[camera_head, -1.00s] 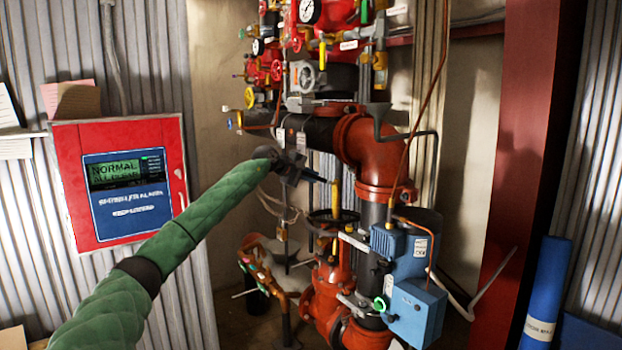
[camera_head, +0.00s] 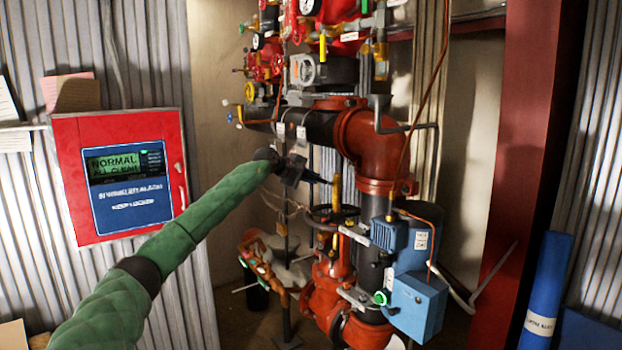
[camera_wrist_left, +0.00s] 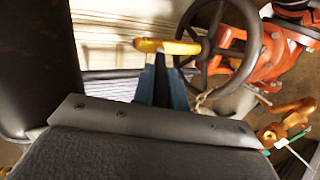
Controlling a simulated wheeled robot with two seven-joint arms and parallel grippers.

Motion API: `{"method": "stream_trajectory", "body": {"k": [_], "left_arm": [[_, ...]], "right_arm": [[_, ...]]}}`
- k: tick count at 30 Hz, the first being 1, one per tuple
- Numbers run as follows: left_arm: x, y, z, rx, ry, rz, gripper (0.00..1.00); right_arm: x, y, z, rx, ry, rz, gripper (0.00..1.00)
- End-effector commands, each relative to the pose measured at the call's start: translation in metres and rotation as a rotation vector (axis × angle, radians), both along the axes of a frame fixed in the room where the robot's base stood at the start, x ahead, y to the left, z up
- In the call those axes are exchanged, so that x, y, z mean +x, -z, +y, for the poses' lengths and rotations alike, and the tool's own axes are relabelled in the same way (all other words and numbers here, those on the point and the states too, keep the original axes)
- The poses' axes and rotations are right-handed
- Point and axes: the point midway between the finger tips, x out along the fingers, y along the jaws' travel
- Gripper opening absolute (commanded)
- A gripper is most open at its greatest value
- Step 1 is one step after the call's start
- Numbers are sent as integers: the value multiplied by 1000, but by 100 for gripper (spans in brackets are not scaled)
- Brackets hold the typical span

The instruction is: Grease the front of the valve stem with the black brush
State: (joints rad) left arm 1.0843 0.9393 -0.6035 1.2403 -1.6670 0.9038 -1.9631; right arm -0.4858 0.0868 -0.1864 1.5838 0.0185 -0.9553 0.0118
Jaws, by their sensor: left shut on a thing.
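The valve stem (camera_head: 337,190) is a yellow-brass upright rod above a dark handwheel (camera_head: 333,214) on the red-orange valve. My left gripper (camera_head: 312,176) is just left of the stem at the height of its upper part. It is shut on the black brush (camera_wrist_left: 161,82), a thin dark piece between blue parts in the left wrist view. The brush's far end points at the stem's end (camera_wrist_left: 168,47) and overlaps its edge there; I cannot tell whether they touch. Most of the brush is hidden by the gripper. My right gripper is not in view.
A large red-orange elbow pipe (camera_head: 375,140) stands close above and right of the stem. A blue box (camera_head: 415,303) is at its lower right. Gauges and small valves crowd above. A red alarm panel (camera_head: 70,150) hangs on the left wall.

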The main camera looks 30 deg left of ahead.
Motion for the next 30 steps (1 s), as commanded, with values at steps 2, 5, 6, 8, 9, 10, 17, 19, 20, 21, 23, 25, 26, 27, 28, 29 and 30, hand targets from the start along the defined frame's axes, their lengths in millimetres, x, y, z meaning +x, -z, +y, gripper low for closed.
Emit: {"method": "stream_trajectory", "body": {"k": [2,5,6,8,9,10,17,19,20,21,23,25,26,27,28,29,30], "left_arm": [[0,2,0,0,0,0,0],[0,6,0,0,1,0,0],[0,8,0,0,1,0,0],[0,11,-1,0,1,0,0],[0,14,-1,0,1,0,0],[-1,15,-1,0,1,0,0],[-1,27,-1,0,0,0,0],[-1,27,-1,0,0,0,0],[-1,27,-1,0,0,0,0],[-1,27,-1,0,0,0,0],[-1,27,-1,0,0,0,0],[-1,27,-1,0,0,0,0],[-1,27,-1,0,0,0,0],[-1,27,-1,0,0,0,0],[-1,28,-1,0,0,0,0],[-1,28,-1,0,0,0,0],[-1,29,-1,0,0,0,0]], "right_arm": [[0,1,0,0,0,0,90],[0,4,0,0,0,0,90],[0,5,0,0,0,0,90],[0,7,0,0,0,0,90],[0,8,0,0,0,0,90],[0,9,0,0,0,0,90],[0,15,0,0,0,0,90],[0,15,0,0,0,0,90],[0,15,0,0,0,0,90],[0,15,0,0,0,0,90],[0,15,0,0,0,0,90],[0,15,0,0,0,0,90],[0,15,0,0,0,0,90],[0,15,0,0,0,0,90],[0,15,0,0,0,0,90],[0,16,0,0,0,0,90],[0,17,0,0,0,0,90]]}}
